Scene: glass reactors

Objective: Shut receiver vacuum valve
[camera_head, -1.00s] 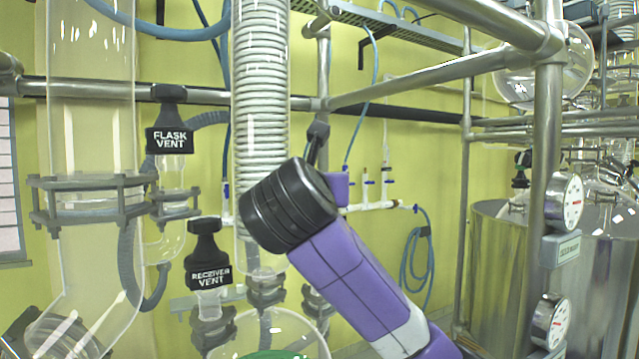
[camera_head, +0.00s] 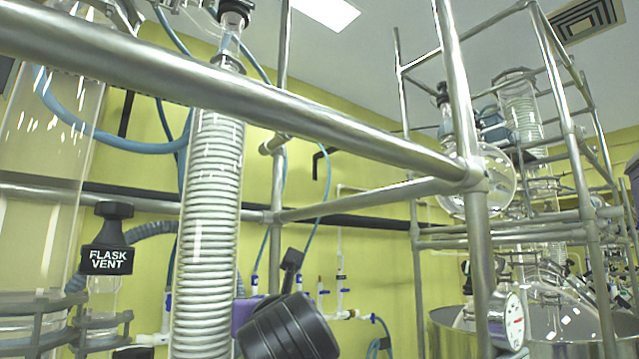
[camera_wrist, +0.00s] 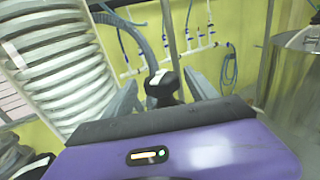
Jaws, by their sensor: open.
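In the wrist view a black valve knob (camera_wrist: 163,88) with a pale label stands just beyond my purple gripper body. The label cannot be read, so I cannot tell whether it is the receiver vacuum valve. My gripper (camera_wrist: 158,92) is open, with one grey finger on each side of the knob in this view. I cannot tell how deep the knob sits between them. In the head view my gripper (camera_head: 290,264) shows only partly, at the bottom centre behind my black wrist joint. No valve labelled receiver vacuum is readable there.
The FLASK VENT valve (camera_head: 108,252) stands at the left of the head view. A coiled glass condenser (camera_head: 207,235) rises left of my gripper. A thick metal rail (camera_head: 270,105) crosses above, and an upright post (camera_head: 478,250) with a gauge (camera_head: 507,320) stands right.

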